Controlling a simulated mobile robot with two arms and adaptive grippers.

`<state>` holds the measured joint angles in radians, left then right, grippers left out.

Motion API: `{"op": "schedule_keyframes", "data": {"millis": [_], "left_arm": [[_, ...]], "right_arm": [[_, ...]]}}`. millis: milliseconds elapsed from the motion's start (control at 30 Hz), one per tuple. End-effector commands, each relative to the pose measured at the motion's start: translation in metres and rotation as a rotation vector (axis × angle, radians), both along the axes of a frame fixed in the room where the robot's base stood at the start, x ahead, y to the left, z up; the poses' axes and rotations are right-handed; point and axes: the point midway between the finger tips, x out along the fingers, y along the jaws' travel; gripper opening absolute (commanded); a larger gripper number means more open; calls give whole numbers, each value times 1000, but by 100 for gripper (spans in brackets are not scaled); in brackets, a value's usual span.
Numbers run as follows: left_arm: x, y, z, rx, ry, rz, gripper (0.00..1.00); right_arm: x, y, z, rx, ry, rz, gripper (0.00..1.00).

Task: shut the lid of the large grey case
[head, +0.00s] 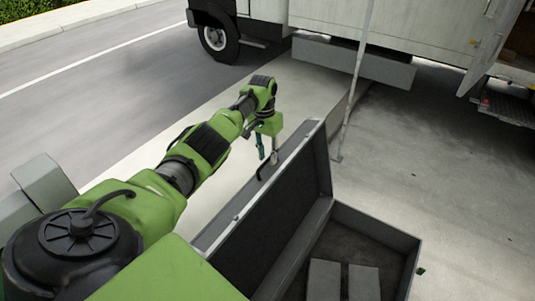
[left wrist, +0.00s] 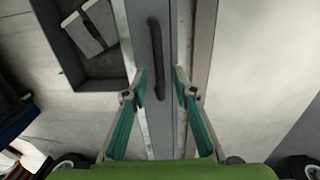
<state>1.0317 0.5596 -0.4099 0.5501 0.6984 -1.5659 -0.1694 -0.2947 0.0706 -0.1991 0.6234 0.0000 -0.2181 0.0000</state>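The large grey case stands open on the pavement in the head view, with its base (head: 385,229) at the lower right and its lid (head: 283,210) raised, leaning to the left. A dark handle (head: 267,167) is on the lid's outer edge; it also shows in the left wrist view (left wrist: 156,55). My left gripper (head: 268,152) is at the lid's upper edge by the handle. In the left wrist view my left gripper (left wrist: 160,82) is open, its green fingers on either side of the lid edge. Whether they touch it, I cannot tell. My right gripper is not in view.
Two grey blocks (head: 323,280) lie inside the case base. A truck (head: 400,40) stands behind, with a thin pole (head: 355,90) between it and the case. The pavement right of the case is clear. A tiny green bit at the case's right edge is unclear.

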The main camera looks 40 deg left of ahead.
Motion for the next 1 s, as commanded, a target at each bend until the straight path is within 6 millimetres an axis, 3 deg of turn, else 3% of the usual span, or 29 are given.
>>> {"op": "schedule_keyframes", "data": {"millis": [100,200,667,1000], "left_arm": [[0,0,0,0,0,0,26],[0,0,0,0,0,0,0],[2,-9,4,17,0,-3,0],[7,-56,18,100,7,-7,0]], "right_arm": [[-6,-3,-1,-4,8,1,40],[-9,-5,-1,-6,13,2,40],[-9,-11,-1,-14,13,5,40],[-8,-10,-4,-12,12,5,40]]}}
